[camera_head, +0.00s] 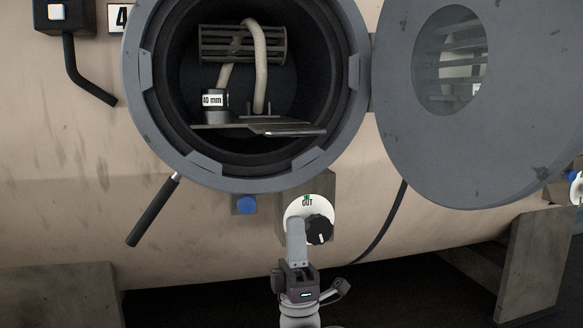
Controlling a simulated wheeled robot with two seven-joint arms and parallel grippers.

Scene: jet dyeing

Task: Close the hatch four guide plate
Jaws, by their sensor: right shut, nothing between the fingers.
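The round hatch numbered 4 (142,90) stands open, with its grey door (400,120) swung out to the right. Inside, a flat grey plate (240,126), probably the guide plate, lies across the lower opening. A small block marked "40 mm" (212,100) stands at its left. Below the hatch is a white dial marked OUT (296,208) with a black knob (320,229), its white mark pointing down. My right gripper (296,224) is shut and empty, in front of the dial's lower left and left of the knob. I cannot tell whether it touches the dial. My left gripper is not in view.
A slatted cage (215,42) and a pale bent rope or tube (260,70) are inside the hatch. A black-handled lever (153,210) sticks out at the lower left. A blue button (246,204) is left of the dial. A black cable (390,222) hangs at the right.

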